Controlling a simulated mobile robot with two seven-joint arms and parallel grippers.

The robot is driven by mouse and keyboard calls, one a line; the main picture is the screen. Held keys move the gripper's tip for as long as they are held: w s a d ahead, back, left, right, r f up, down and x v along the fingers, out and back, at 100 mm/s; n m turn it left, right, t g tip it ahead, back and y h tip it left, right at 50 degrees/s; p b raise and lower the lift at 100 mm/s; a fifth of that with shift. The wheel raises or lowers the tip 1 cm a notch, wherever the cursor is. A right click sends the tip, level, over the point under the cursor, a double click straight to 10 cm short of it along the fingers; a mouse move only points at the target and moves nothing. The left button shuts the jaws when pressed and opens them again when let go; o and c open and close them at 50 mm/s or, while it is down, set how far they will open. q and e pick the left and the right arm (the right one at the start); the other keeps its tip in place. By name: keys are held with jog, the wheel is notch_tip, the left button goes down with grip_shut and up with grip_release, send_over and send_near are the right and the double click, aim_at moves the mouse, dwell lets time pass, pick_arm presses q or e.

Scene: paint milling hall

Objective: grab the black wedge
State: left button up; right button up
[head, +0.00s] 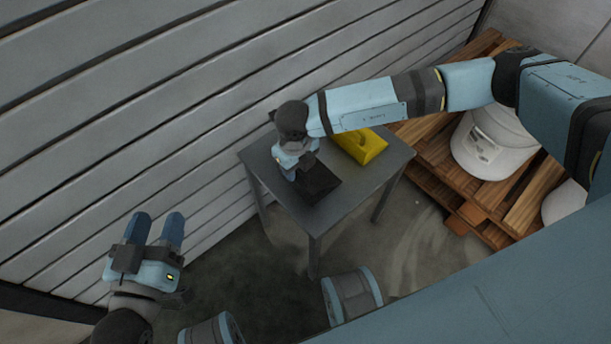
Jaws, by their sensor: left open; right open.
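The black wedge (320,183) lies on the front part of a small grey table (342,212). My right gripper (298,172) is over the table at the wedge's left end, pointing down. It is open; its fingertips are mostly hidden, so I cannot tell whether they touch the wedge or straddle it. My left gripper (158,230) is open and empty, off to the left of the table, with its two blue fingers pointing up in the picture.
A yellow wedge-shaped block (362,146) lies on the table behind the black wedge, under my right forearm. A slatted grey wall (150,110) stands behind the table. A wooden pallet (437,160) with white buckets (490,140) is at the right.

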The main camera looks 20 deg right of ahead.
jog(key=shift+r, duration=0.1)
grip_shut()
dwell(1.2)
